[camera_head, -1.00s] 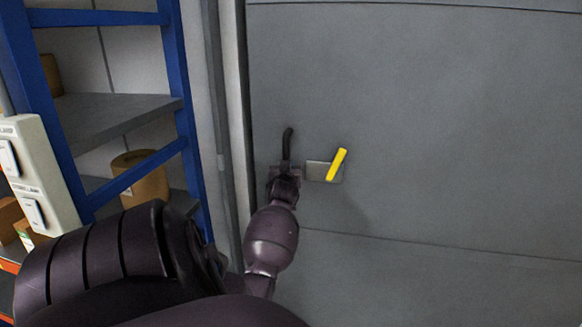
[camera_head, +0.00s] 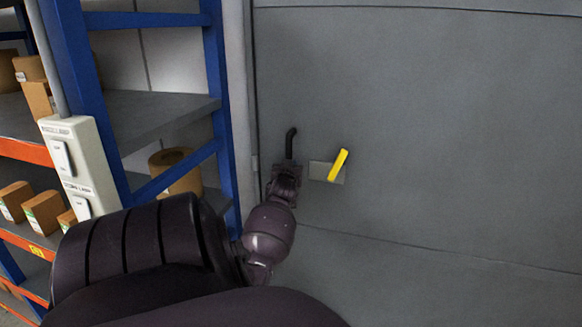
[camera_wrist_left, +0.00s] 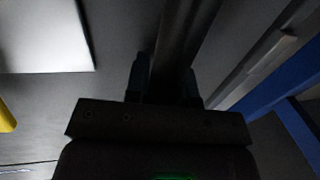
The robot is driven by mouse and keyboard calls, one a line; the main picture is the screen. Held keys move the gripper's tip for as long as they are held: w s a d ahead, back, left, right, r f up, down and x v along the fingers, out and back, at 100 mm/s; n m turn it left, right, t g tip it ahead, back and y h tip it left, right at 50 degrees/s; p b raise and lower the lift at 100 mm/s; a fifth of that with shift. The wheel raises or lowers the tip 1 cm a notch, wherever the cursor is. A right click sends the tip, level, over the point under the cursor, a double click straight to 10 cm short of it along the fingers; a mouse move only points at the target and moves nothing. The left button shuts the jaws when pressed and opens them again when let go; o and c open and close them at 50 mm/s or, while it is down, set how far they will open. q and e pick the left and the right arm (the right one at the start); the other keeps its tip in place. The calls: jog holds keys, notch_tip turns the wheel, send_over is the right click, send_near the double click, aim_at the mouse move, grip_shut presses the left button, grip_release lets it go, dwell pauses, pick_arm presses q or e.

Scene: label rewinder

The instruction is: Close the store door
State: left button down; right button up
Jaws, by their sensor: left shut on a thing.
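The grey store door (camera_head: 440,120) fills the right of the head view, its left edge close beside the light frame strip (camera_head: 237,90). A black bar handle (camera_head: 291,143) stands near that edge. A yellow lever (camera_head: 338,164) on a pale plate (camera_head: 320,171) is just right of it. My left gripper (camera_head: 287,166) is shut on the black handle; the arm hides its lower part. In the left wrist view, the two fingers (camera_wrist_left: 165,82) sit either side of the dark bar. Whether the door is fully against its frame cannot be told. My right gripper is out of view.
A blue-post shelf (camera_head: 75,60) with brown boxes (camera_head: 44,212) and a round brown container (camera_head: 175,172) stands left of the door. A pale switch box (camera_head: 80,160) is mounted on its near post. The door's right side is clear.

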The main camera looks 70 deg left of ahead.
pick_arm(q)
jog(key=shift+s+a+r, duration=0.1)
jog(key=shift+a, duration=0.05)
jog(key=c, duration=1)
grip_release()
jog(key=shift+s+a, duration=0.15)
jog(key=shift+d, duration=0.25)
jog(key=v, duration=1)
jog(key=shift+s+d, duration=0.15)
jog(key=shift+d, duration=0.1)
jog(key=shift+m, duration=0.3)
